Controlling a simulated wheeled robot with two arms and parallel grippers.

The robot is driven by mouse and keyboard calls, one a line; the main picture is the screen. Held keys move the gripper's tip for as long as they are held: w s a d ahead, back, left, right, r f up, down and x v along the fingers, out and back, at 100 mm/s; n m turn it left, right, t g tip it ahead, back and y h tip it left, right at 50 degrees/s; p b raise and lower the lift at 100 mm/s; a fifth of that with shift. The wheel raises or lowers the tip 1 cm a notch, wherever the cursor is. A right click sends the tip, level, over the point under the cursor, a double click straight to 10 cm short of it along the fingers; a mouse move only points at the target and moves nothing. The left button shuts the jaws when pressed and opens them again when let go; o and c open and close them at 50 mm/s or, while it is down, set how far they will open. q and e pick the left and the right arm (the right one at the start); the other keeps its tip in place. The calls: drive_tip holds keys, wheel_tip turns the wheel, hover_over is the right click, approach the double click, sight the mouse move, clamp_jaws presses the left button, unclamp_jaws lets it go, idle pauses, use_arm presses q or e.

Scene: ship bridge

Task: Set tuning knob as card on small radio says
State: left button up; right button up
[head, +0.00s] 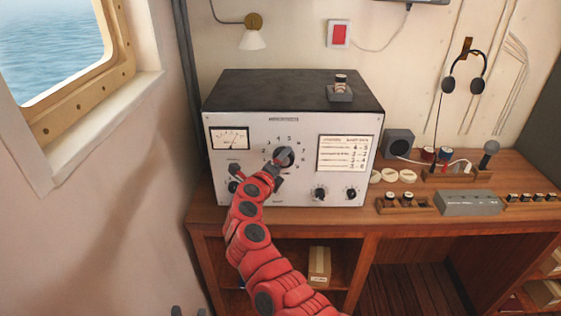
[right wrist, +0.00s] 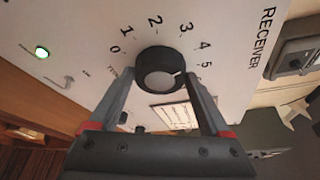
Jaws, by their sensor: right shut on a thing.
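The tuning knob (head: 284,156) is a dark round knob on the white front of the receiver (head: 225,195). In the right wrist view the knob (right wrist: 160,72) sits in a ring of numbers; its white mark points right, roughly toward the 5. My right gripper (right wrist: 160,85) has a finger on each side of the knob, shut on it; in the head view my red arm partly hides this. A white card (head: 345,152) with rows of small figures is on the receiver's front, too small to read surely. My left gripper (head: 188,311) shows only its fingertips at the bottom edge, apart and empty.
Two smaller knobs (head: 335,193) are below the card, and a meter (head: 229,138) is at the left. A small dark block (head: 340,92) stands on top. A speaker (head: 397,143), microphone (head: 489,152) and grey box (head: 468,203) stand on the wooden desk (head: 425,225).

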drive_tip(key=shift+m, duration=0.4)
idle(0.3)
drive_tip(key=o, duration=1.2)
drive_tip(key=shift+s, duration=0.1)
drive_tip(key=b+v, duration=0.1)
drive_tip(key=v, duration=0.4)
drive_tip(key=b+v, duration=0.2)
drive_tip(key=v, duration=0.4)
drive_tip(key=b+v, duration=0.1)
drive_tip(key=v, duration=0.5)
drive_tip(key=shift+d+r, duration=0.15)
drive_tip(key=shift+r, duration=0.2)
